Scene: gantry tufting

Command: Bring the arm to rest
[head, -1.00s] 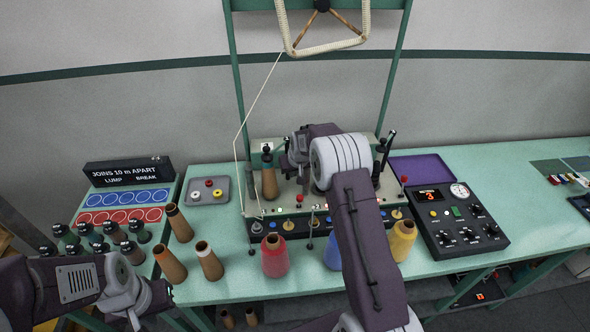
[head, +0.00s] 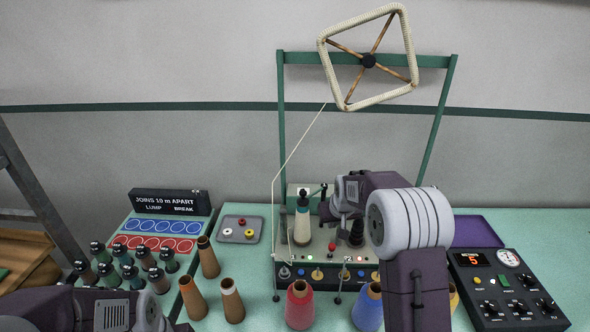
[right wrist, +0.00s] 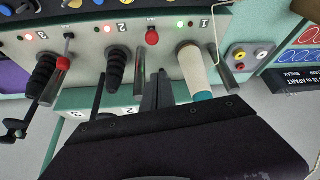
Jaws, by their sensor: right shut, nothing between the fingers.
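My right arm reaches in from the lower right of the head view. Its gripper (head: 328,212) is over the winding machine (head: 340,274), to the right of a cream cone (head: 302,228) with a teal band. In the right wrist view the shut, empty fingers (right wrist: 158,92) are between that cone (right wrist: 192,66) and a black spindle (right wrist: 117,65), apart from both. My left arm shows only at the bottom left of the head view; its fingertips are out of the picture.
A green frame (head: 283,120) holds a yarn-wound reel (head: 327,65) above the machine; a thread runs down from it. Red (head: 299,305) and blue (head: 367,310) cones stand in front. Several brown cones and dark bottles are left. A control box (head: 490,285) is right.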

